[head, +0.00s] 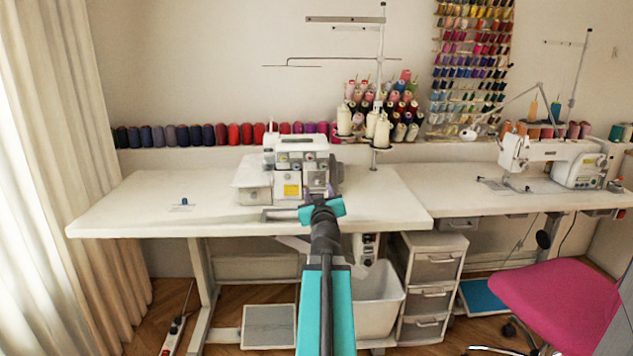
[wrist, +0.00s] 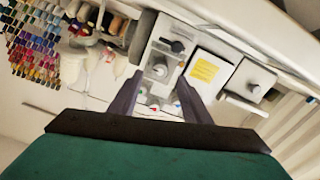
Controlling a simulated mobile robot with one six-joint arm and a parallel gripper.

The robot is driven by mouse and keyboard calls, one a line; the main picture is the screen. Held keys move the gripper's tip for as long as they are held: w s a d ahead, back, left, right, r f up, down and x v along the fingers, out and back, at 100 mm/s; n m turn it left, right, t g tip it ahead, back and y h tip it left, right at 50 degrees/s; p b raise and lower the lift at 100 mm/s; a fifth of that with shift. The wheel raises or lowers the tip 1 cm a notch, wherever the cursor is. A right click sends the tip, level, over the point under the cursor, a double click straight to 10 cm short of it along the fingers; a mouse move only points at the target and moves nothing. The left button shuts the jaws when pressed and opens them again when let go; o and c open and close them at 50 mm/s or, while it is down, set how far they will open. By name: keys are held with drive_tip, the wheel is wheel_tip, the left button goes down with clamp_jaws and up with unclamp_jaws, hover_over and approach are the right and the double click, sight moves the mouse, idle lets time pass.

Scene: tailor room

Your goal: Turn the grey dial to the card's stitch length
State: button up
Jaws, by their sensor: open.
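A white overlock sewing machine (head: 300,146) stands on the left table, with several small dials on its front. In the wrist view, a grey round dial (wrist: 160,70) lies in line with the gap between my fingertips. I cannot tell whether they touch it, and its setting is too small to read.
The white table (head: 130,205) is mostly clear to the machine's left, except for a small blue item (head: 184,202). Thread cones (head: 383,130) stand behind the machine at right. A drawer unit (head: 431,268) and pink chair (head: 560,300) are at right.

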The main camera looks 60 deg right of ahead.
sight(317, 182)
drive_tip(key=shift+x, duration=2.8)
drive_tip(key=shift+c, duration=0.2)
drive_tip(key=c, duration=1)
drive_tip(key=shift+a, duration=0.15)
drive_tip(key=shift+r, duration=0.1)
